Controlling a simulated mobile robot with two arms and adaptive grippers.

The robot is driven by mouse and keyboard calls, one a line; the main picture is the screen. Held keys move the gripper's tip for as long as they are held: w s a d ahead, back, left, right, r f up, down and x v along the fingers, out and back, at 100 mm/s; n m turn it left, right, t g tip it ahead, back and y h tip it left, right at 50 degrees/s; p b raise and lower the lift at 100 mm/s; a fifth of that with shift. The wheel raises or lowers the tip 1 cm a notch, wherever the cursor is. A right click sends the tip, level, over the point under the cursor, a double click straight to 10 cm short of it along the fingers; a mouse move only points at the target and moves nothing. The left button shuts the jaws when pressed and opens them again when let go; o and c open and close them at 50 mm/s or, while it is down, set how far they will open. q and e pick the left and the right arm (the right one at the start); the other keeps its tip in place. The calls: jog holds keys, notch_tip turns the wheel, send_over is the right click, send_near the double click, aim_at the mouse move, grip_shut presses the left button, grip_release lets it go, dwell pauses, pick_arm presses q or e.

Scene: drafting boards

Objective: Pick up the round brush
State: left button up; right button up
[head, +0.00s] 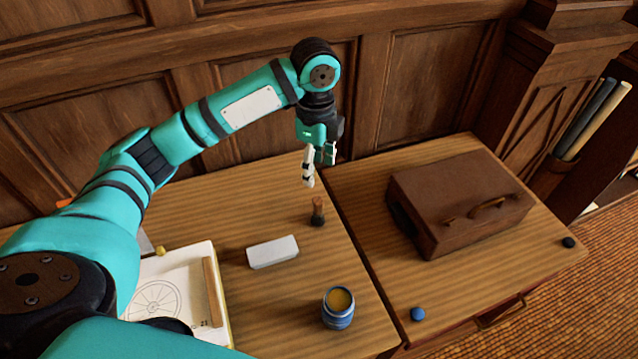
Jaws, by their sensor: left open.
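The round brush (318,209) looks like a small upright piece with an orange-brown top and a dark lower part. It stands on the left wooden desk, near the seam between the two desks. My left gripper (318,172) points down above the brush, apart from it. Its fingers are spread and nothing is between them. My right gripper does not show.
A white block (273,252) and a blue jar (338,308) stand in front of the brush. A drawing board (222,272) lies at left, partly behind my arm. A brown case (460,200) and a blue knob-like piece (418,314) are on the right desk. Wood panelling rises behind.

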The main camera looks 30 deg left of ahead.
pick_arm(q)
send_over(317, 201)
jog(key=f, duration=0.6)
jog(key=shift+s+d+p, duration=0.1)
jog(key=shift+s+p, duration=0.15)
jog(key=shift+p, duration=0.1)
jog(key=f, duration=0.5)
jog(key=shift+w+f, duration=0.2)
jog(key=shift+f, duration=0.2)
jog(key=shift+f+p, duration=0.3)
jog(key=shift+p, duration=0.05)
notch_tip(317, 201, down, 4)
jog(key=shift+w+r+p, duration=0.15)
jog(key=shift+p, duration=0.25)
jog(key=shift+f, duration=0.45)
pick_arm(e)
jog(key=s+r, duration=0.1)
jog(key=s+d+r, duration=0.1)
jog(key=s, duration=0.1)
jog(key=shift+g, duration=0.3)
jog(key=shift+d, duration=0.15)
